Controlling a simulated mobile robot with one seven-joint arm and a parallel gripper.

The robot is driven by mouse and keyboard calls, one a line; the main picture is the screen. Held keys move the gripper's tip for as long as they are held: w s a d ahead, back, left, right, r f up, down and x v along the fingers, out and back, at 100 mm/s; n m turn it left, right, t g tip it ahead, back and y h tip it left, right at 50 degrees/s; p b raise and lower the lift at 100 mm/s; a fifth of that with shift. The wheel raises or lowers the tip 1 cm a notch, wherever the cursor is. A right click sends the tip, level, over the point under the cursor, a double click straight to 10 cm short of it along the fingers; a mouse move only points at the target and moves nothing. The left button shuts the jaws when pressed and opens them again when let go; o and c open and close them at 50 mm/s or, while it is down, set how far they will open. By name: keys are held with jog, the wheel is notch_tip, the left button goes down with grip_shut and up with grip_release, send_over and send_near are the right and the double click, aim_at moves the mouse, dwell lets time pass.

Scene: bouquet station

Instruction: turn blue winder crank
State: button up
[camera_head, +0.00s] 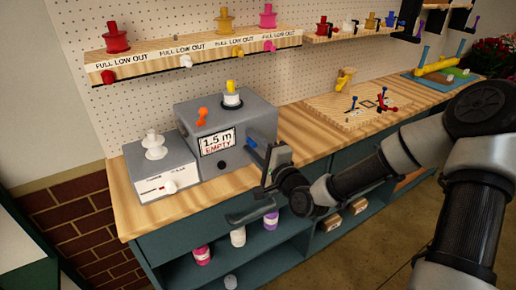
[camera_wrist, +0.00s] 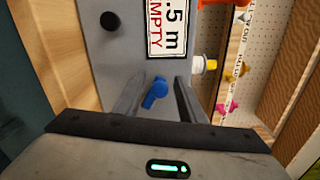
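The blue winder crank (camera_head: 252,143) sticks out of the right side of the front of a grey winder box (camera_head: 190,123). The box carries a label (camera_head: 217,143) reading "1.5 m EMPTY". My gripper (camera_head: 266,163) is right in front of the crank. In the wrist view the blue crank (camera_wrist: 155,92) lies between the two fingers of my gripper (camera_wrist: 157,98), nearer the left finger. The fingers are apart, with a gap visible on the right side of the crank. Whether the left finger touches the crank is unclear.
A drawer handle (camera_head: 250,211) projects below the counter. A shelf (camera_head: 190,52) with colored spools hangs above.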

jog(key=p+v, duration=0.9)
jog(key=v, duration=0.8)
jog(key=shift+s+d, duration=0.1)
jog(key=shift+d, duration=0.05)
